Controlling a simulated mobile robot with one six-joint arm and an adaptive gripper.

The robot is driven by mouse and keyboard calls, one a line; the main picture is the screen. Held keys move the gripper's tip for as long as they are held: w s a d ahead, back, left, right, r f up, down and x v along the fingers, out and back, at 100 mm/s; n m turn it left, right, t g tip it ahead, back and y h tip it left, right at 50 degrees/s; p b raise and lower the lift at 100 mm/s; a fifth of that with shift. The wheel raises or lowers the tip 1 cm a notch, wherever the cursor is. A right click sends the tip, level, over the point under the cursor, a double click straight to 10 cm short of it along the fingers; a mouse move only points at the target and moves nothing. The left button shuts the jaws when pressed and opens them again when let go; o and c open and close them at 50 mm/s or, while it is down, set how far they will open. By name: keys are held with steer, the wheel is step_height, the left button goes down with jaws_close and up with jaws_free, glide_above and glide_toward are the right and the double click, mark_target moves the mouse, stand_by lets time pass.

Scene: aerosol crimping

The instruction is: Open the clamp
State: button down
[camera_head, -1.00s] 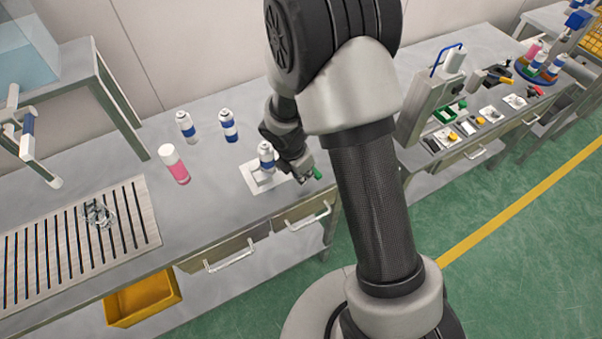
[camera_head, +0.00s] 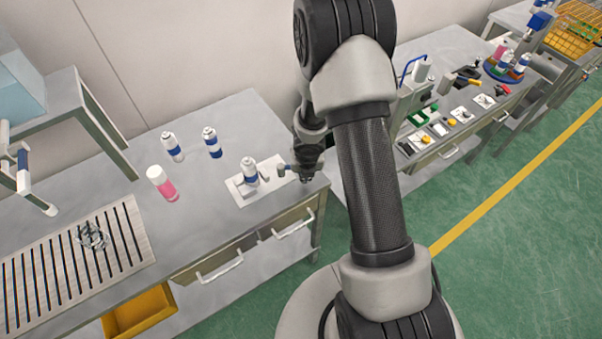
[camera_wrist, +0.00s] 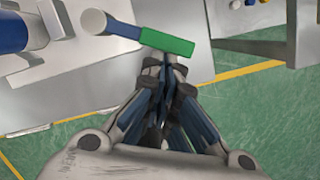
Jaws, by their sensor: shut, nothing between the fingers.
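The clamp sits on a white plate (camera_head: 238,195) at the right end of the left bench in the head view. A white can with a blue band (camera_head: 250,175) stands upright at it. In the head view the green handle is hidden behind my gripper. My gripper (camera_head: 307,177) is shut and empty at the handle end. In the wrist view its fingertips (camera_wrist: 164,62) are right beside the handle's lower edge; whether they touch it I cannot tell.
Two white-and-blue cans (camera_head: 212,145) (camera_head: 172,148) and a pink-and-white can (camera_head: 162,183) stand left of the clamp. A slatted grate (camera_head: 75,250) lies at the bench's left. Another bench (camera_head: 450,55) with tools stands right, across a gap.

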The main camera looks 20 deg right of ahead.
steer(key=n+p, duration=0.1)
steer(key=p, duration=0.1)
steer(key=w+d+n+p, duration=0.1)
steer(key=p, duration=0.1)
steer(key=w+d+n+y+p, duration=0.1)
steer(key=n+p, duration=0.1)
steer(key=shift+w+r, duration=0.2)
steer(key=shift+w, duration=0.05)
steer(key=w+n+p, duration=0.1)
steer(key=p, duration=0.1)
steer(key=shift+d+n+p, duration=0.15)
steer(key=shift+n+p, duration=0.15)
steer(key=shift+p, duration=0.05)
steer(key=shift+w+f+p, duration=0.1)
steer(key=shift+f+p, duration=0.05)
steer(key=shift+p, duration=0.15)
steer(key=shift+f, duration=0.1)
